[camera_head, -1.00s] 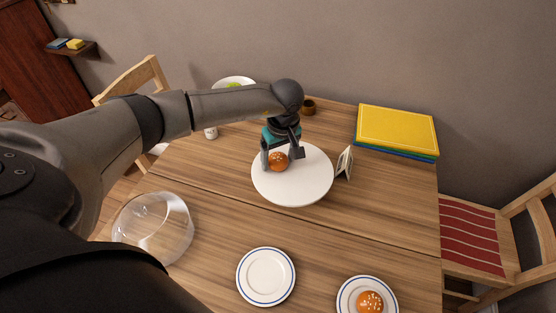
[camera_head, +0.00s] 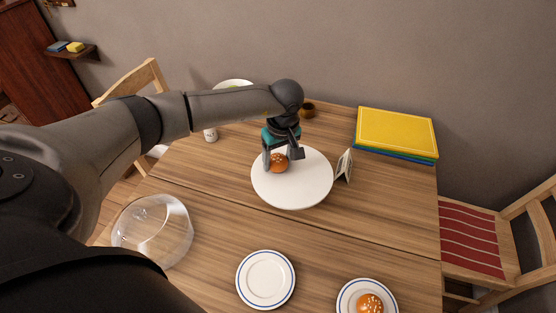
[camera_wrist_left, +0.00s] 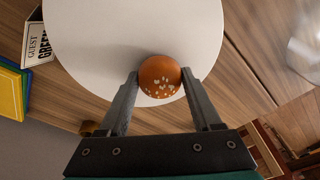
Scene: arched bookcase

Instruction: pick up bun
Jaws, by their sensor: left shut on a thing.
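A sesame bun (camera_head: 279,163) is at the back left of the round white stand (camera_head: 300,190). My left gripper (camera_head: 283,158) reaches over the stand from behind and is shut on this bun. In the left wrist view the bun (camera_wrist_left: 160,79) sits between the two fingertips, with the white stand (camera_wrist_left: 120,30) behind it. I cannot tell whether the bun still touches the stand. A second bun (camera_head: 370,303) lies on a blue-rimmed plate (camera_head: 345,297) at the front right. My right gripper is not in view.
An empty blue-rimmed plate (camera_head: 266,279) is at the front middle. A clear dome (camera_head: 153,231) lies at the left. A folded card (camera_head: 344,165) stands beside the stand. Coloured boards (camera_head: 397,131) are stacked at the back right. A small brown cup (camera_head: 308,110) is behind the arm.

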